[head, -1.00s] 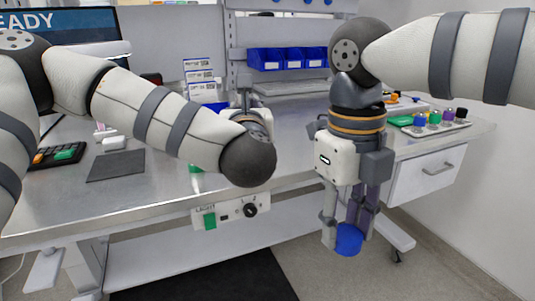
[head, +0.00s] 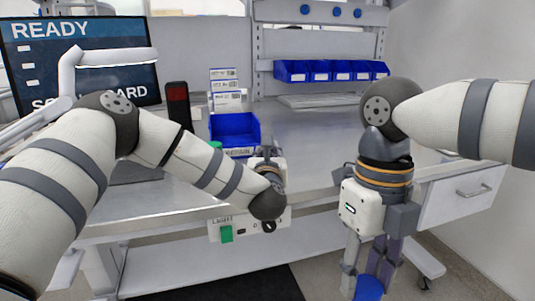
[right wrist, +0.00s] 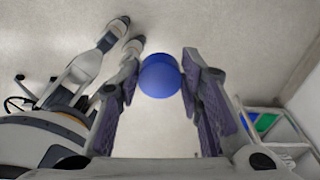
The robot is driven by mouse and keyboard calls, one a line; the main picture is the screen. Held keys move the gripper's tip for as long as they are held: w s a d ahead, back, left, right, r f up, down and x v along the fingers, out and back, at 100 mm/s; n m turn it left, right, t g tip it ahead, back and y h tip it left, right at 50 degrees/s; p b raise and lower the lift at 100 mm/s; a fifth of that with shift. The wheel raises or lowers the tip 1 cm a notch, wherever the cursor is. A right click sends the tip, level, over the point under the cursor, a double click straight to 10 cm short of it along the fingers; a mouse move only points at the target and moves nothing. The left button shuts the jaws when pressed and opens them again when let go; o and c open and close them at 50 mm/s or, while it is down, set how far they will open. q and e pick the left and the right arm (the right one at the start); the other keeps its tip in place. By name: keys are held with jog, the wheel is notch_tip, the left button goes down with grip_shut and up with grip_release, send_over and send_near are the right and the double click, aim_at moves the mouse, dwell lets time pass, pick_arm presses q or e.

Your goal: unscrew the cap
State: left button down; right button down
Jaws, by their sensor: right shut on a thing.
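A short, round, cap-like blue piece (head: 369,289) is between the fingertips of my right gripper (head: 368,276), in front of the bench and low in the head view, cut off by its bottom edge. The right wrist view shows the blue piece (right wrist: 160,76) between both fingers, with no bottle visible beneath it. My right gripper points down and is shut on it. My left gripper (head: 268,162) is over the bench's front part, mostly hidden behind its own wrist, so its fingers do not show. A small green top (head: 215,145) shows beside my left arm; its body is hidden.
The metal bench (head: 310,150) has clear room in its middle. A blue bin (head: 234,130) and stacked labelled boxes (head: 226,101) stand behind my left arm. Several small blue bins (head: 331,71) hang at the back. A screen (head: 80,60) reads READY. A drawer (head: 465,190) is at right.

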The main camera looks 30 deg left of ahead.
pick_arm(q)
jog(key=shift+f, duration=0.15)
jog(key=c, duration=1.3)
grip_release()
